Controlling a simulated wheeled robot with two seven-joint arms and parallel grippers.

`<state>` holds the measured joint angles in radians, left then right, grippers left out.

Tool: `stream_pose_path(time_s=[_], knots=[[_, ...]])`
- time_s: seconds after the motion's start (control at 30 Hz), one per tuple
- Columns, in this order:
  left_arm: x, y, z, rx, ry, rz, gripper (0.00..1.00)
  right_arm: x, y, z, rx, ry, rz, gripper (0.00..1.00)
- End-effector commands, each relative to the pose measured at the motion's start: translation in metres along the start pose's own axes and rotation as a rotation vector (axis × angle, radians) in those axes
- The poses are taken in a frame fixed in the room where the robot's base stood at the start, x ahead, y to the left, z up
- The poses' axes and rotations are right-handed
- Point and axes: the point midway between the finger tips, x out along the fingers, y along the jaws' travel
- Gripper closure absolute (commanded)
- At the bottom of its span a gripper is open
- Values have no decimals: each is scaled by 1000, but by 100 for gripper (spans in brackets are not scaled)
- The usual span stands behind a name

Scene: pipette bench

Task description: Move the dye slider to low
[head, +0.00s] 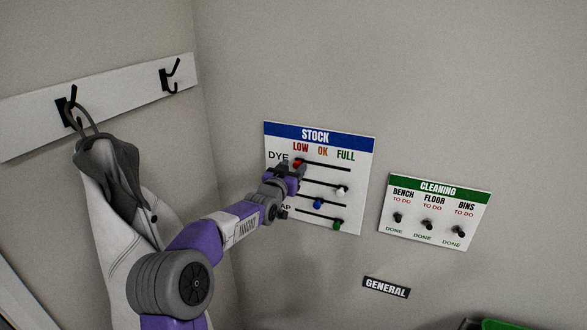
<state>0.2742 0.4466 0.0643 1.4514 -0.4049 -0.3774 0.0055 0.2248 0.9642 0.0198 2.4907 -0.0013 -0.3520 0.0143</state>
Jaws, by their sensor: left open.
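The STOCK board (318,136) hangs on the wall with columns LOW, OK and FULL. The dye row is the top slot, and its red knob (298,163) sits at the left end, under LOW. My left gripper (300,170) is open, with its fingertips at the red knob or just below it. I cannot tell whether they touch it. My left arm hides part of the board's lower left and some row labels. My right gripper is out of view.
Lower slots carry a white knob (341,190), a blue knob (318,204) and a green knob (337,225). A CLEANING board (435,212) with switches is to the right, above a GENERAL label (386,287). A coat (120,210) hangs at left from a hook rail (120,92).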

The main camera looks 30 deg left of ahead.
Motion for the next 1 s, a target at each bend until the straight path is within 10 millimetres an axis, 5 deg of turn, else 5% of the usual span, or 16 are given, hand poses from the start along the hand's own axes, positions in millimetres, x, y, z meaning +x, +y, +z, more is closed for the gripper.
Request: stream_pose_path(time_s=[0.4, 1.0], knots=[[-56, -2, 1, 0, 1, -3, 48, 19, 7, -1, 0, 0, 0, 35], [-63, -1, 0, 0, 0, -2, 48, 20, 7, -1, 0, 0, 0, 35]])
